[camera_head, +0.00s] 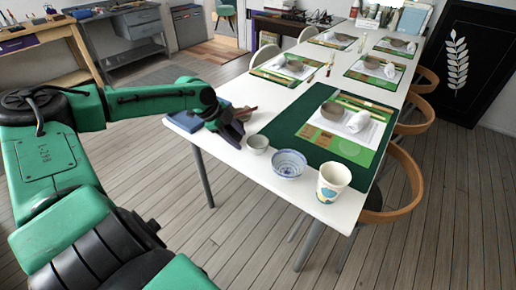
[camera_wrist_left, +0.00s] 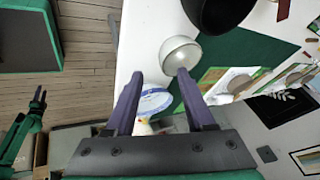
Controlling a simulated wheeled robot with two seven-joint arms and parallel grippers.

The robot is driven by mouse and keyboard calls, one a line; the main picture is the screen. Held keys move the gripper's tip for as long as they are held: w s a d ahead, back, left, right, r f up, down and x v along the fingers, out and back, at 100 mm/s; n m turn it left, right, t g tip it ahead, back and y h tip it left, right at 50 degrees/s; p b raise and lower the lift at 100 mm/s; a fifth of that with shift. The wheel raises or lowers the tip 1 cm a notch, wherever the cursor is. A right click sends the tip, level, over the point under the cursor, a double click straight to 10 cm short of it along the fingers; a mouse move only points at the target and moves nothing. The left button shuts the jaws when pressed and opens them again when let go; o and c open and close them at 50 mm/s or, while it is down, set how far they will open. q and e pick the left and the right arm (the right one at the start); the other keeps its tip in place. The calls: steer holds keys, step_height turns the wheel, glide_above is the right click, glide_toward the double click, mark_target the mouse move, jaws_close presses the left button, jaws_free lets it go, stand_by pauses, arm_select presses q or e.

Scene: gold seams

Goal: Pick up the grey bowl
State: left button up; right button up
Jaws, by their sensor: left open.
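The grey bowl (camera_head: 257,144) is small, pale and upright near the left edge of the white table. In the left wrist view the grey bowl (camera_wrist_left: 180,52) appears just beyond the fingertips, with the right-hand finger overlapping its lower edge. My left gripper (camera_head: 236,131) is over the table, left of and close to the bowl. In the left wrist view its two dark fingers (camera_wrist_left: 160,73) are apart, with nothing gripped between them. I cannot tell whether a finger touches the bowl.
A blue-patterned bowl (camera_head: 289,164) and a paper cup (camera_head: 332,182) stand right of the grey bowl. A green mat (camera_head: 285,127) with a brown bowl (camera_head: 331,111) lies behind. A dark round object (camera_wrist_left: 216,14) is beside the grey bowl in the wrist view.

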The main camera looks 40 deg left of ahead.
mark_target(254, 149)
arm_select(q)
steer(key=x, duration=0.2)
steer(key=b+x, duration=0.1)
steer(key=shift+w+d+f+b, duration=0.1)
steer(key=shift+w+d+b, duration=0.2)
steer(key=shift+w+d, duration=0.1)
steer(key=shift+w+f, duration=0.15)
steer(key=shift+f, duration=0.1)
steer(key=shift+w+d+f+b, duration=0.15)
steer(key=shift+d+f+b, duration=0.15)
steer(key=shift+b, duration=0.15)
steer(key=x, duration=0.3)
steer(key=shift+w+f, duration=0.2)
steer(key=shift+w, duration=0.05)
steer(key=shift+s, duration=0.1)
jaws_close()
arm_select(e)
steer(key=f, duration=0.1)
steer(key=w+f, duration=0.1)
steer(key=d+f, duration=0.1)
steer(key=shift+w+f, duration=0.1)
steer(key=shift+w, duration=0.2)
